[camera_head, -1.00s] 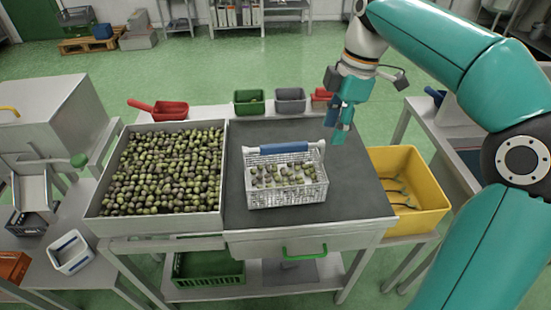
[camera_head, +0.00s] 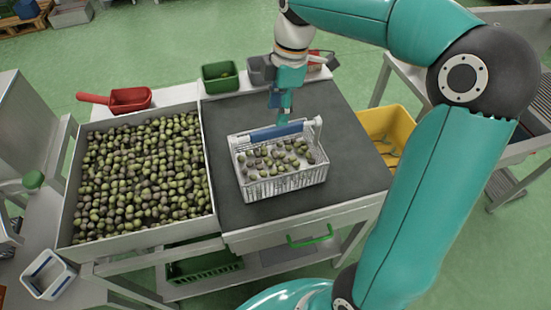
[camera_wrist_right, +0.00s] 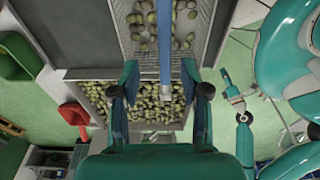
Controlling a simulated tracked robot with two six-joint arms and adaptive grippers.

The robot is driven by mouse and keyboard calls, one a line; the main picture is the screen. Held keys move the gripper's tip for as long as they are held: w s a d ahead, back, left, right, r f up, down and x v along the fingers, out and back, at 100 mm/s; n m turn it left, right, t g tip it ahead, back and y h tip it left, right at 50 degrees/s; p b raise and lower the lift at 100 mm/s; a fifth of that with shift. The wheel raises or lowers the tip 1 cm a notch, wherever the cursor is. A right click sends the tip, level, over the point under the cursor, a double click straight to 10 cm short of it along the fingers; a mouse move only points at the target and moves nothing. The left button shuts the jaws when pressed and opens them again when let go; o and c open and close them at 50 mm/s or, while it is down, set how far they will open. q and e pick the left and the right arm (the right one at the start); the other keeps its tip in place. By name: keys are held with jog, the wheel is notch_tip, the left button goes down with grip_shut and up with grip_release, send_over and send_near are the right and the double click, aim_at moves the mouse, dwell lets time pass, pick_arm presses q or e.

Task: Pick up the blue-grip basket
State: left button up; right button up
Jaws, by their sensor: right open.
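The white wire basket (camera_head: 252,190) stands on the dark mat of the table and holds olives. Its blue grip (camera_head: 276,131) is the bar across its top. My right gripper (camera_head: 281,112) points down over the far side of the basket, close to the grip. In the right wrist view the blue grip (camera_wrist_right: 165,40) lines up between the two open fingers of the right gripper (camera_wrist_right: 160,95). Contact cannot be made out. What looks like my left gripper (camera_wrist_right: 240,108) shows small at the right of that view; its jaws are unclear.
A large tray of olives (camera_head: 64,215) adjoins the mat on the left. A red scoop (camera_head: 128,99), a green bin (camera_head: 220,77) and a grey bin (camera_head: 261,70) stand along the back. A yellow bin (camera_head: 386,125) is to the right. Bare mat (camera_head: 345,165) lies right of the basket.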

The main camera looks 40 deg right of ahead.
aim_at(276, 133)
jog(key=shift+s+a+f, duration=0.1)
jog(key=shift+a+f, duration=0.1)
jog(key=shift+f, duration=1.75)
jog(key=shift+a+f, duration=0.2)
jog(key=shift+f, duration=1.7)
grip_shut()
jog(key=shift+r, duration=0.1)
